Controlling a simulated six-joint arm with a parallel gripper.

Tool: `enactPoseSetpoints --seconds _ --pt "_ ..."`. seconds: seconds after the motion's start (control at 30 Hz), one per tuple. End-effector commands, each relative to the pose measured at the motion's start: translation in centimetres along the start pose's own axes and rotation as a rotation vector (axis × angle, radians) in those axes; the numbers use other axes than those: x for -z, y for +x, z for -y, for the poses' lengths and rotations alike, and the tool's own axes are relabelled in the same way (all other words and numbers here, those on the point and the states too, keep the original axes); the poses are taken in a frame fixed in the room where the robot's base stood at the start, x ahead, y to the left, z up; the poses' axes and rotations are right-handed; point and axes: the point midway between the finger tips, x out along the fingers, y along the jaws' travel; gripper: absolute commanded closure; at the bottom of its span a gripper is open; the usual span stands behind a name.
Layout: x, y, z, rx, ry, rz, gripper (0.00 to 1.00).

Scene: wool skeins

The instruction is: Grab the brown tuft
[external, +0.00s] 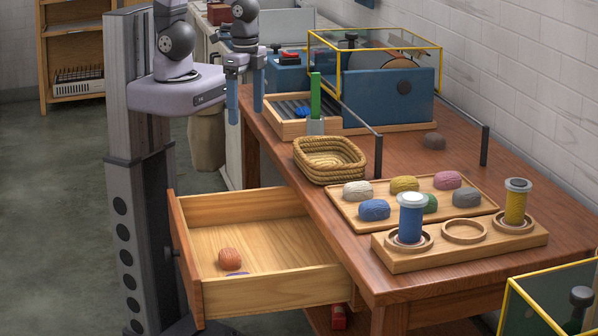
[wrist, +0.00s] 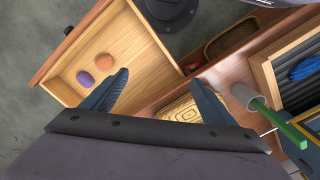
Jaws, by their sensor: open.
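The brown tuft (external: 433,141) is a small dark-brown wool lump. It lies on the bare wooden table at the back right, between two dark posts, in front of the blue box. It is not seen in the wrist view. My gripper (external: 246,115) hangs in the air near the table's left edge, fingers pointing down, well to the left of the tuft. In the wrist view the two blue fingers (wrist: 160,78) are spread apart with nothing held between them.
An open drawer (external: 255,206) holds an orange skein (external: 229,258) and a purple one (wrist: 85,78). A woven basket (external: 330,160), a tray (external: 345,208) of several skeins, a spool stand (external: 465,258) and a green upright (external: 315,97) stand on the table. Bare tabletop surrounds the tuft.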

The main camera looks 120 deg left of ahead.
Motion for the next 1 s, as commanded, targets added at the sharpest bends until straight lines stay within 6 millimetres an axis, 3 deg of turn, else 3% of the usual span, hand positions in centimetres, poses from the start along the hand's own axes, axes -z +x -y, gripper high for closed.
enactPoseSetpoints --seconds 0.37,0.47,0.77,0.87,0.97,1.0 --pt "0.1 -4.7 0.0 0.0 0.0 -0.007 0.2" --pt "2.4 -4.2 -0.1 -0.031 -0.02 -0.053 0.2" --pt "12.2 -3.7 1.4 -0.106 -0.104 -0.289 0.2" --pt "16.8 -3.7 3.5 -0.111 -0.159 -0.409 0.2" --pt "22.1 -3.8 7.5 -0.087 -0.238 -0.557 0.2" --pt "24.2 -3.9 9.8 -0.065 -0.276 -0.62 0.2"
